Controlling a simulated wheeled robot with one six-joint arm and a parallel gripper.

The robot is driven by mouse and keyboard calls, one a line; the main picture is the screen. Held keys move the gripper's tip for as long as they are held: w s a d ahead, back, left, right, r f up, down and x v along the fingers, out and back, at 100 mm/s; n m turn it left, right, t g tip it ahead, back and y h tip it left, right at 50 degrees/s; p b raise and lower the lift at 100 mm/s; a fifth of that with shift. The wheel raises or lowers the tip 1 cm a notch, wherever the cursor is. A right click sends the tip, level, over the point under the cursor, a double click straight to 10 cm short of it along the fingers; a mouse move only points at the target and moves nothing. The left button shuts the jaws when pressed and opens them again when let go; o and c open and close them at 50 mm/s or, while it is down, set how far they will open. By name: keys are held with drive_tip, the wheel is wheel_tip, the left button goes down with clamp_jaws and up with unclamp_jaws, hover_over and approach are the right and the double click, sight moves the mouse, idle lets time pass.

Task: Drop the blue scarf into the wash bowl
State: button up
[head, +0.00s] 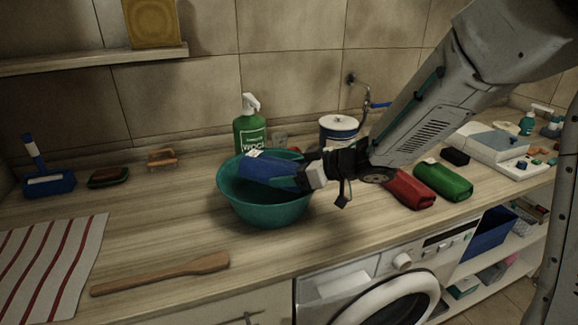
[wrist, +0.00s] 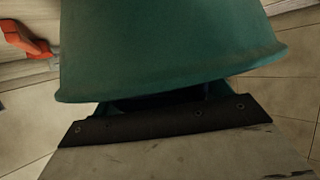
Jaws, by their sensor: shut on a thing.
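The blue scarf (head: 262,170) is a rolled bundle with a small white tag. The teal wash bowl (head: 270,211) stands on the wooden counter. My gripper (head: 303,172) reaches in from the right at the bowl's right rim. It is shut on the scarf's right end. The scarf lies across the bowl's opening, and I cannot tell whether it touches the rim or inside. In the wrist view a large teal surface, apparently the bowl (wrist: 170,50), fills the upper middle. The scarf cannot be made out there, and the fingertips are hidden.
A green spray bottle (head: 250,128) and a white tub (head: 338,130) stand behind the bowl. Red (head: 409,189) and green (head: 443,181) rolled cloths lie to the right. A wooden paddle (head: 160,273) lies in front left, near a striped towel (head: 50,262).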

drive_tip(key=o, duration=1.2)
drive_tip(key=v, duration=0.8)
drive_tip(key=shift+a, duration=0.1)
